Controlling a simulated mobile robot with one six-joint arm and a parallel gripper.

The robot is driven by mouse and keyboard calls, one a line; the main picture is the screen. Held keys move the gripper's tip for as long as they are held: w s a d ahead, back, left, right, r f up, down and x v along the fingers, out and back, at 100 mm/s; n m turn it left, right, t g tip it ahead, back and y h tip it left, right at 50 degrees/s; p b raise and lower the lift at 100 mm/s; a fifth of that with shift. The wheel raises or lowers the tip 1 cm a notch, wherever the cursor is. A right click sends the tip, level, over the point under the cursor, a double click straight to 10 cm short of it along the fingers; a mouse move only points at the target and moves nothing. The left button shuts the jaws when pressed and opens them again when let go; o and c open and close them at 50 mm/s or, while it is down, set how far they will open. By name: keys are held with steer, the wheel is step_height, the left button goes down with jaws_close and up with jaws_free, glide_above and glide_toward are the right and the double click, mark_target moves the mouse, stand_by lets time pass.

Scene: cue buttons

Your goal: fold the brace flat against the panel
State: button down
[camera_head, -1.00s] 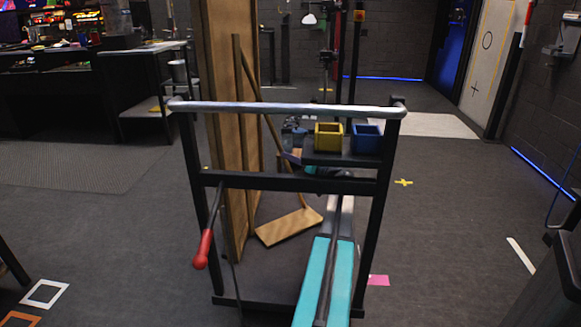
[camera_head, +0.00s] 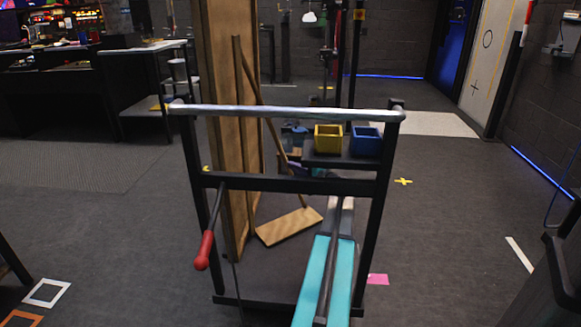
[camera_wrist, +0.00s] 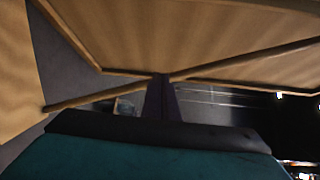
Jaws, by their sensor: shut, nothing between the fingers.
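The brace (camera_head: 268,120) is a thin wooden rod slanting from high on the panel down to a small wooden board, standing out from the panel. In the wrist view the brace (camera_wrist: 242,58) crosses in front of the broad tan panel (camera_wrist: 190,35). My gripper (camera_wrist: 160,78) is shut and empty, its dark fingertips at the brace's line; I cannot tell if they touch it. In the head view the gripper is mostly hidden around the brace's middle.
A dark cart frame with a pale top bar (camera_head: 290,113) stands in front. A red-handled lever (camera_head: 205,250) hangs at left. The small wooden board (camera_head: 289,227) lies low.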

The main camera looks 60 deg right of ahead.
steer(key=s+a+m+g+h+p, duration=0.1)
steer(key=s+m, duration=0.2)
steer(key=m, duration=0.7)
steer(key=s+a+f+m+g+h, duration=0.1)
steer(key=s+m+g+h, duration=0.1)
steer(key=m, duration=0.8)
steer(key=shift+s+a+f+m+g+h+p, duration=0.3)
steer(key=shift+s+p, duration=0.1)
steer(key=shift+s, duration=0.5)
steer(key=shift+w+d, duration=0.1)
steer(key=r+b+x, duration=0.1)
steer(key=b+x, duration=0.4)
steer(key=x, duration=0.8)
steer(key=shift+w+d, duration=0.2)
steer(key=shift+w, duration=0.15)
steer(key=shift+w, duration=0.25)
